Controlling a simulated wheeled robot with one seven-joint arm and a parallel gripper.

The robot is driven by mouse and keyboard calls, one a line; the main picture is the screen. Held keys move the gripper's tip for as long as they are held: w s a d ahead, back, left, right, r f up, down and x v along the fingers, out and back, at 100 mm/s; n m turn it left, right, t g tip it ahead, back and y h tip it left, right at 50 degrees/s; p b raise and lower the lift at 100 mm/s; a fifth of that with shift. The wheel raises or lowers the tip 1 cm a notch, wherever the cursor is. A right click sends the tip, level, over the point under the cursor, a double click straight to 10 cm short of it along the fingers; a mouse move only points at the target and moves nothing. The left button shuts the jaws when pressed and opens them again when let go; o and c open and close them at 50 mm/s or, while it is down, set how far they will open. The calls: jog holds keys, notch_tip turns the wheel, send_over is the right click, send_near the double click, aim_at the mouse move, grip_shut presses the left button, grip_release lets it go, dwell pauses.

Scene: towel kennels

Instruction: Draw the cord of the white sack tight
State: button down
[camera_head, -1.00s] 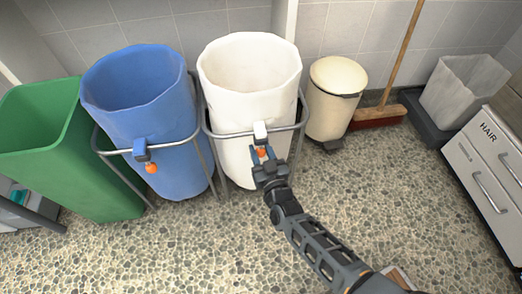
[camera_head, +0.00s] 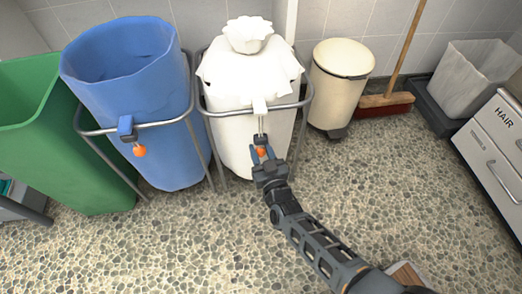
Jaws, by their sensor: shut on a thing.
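The white sack (camera_head: 251,80) hangs in a metal ring stand in the middle of the view. Its mouth is gathered shut into a ruffled tuft (camera_head: 248,35) on top. A white cord lock (camera_head: 260,106) sits at the front of the ring, and a short cord runs down from it to an orange ball (camera_head: 261,152). The fingers partly hide the ball.
A blue sack (camera_head: 130,95) with its own orange ball (camera_head: 139,150) stands open to the left, beside a green bin (camera_head: 60,140). A cream pedal bin (camera_head: 337,85), a broom (camera_head: 385,103) and a drawer cabinet (camera_head: 498,150) are to the right.

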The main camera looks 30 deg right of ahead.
jog(key=shift+s+f, duration=0.1)
jog(key=shift+f, duration=0.25)
jog(key=c, duration=1.1)
grip_release()
jog(key=o, duration=0.3)
jog(key=shift+r, duration=0.1)
jog(key=shift+s+a+p, duration=0.2)
jog(key=shift+s+p, duration=0.2)
jog(key=shift+s, duration=0.85)
jog(key=shift+s+a+p, duration=0.25)
jog(key=shift+s+p, duration=0.1)
jog(key=shift+s, duration=0.95)
jog(key=shift+s+a+p, duration=0.2)
jog(key=shift+s+p, duration=0.2)
jog(key=shift+s, duration=0.85)
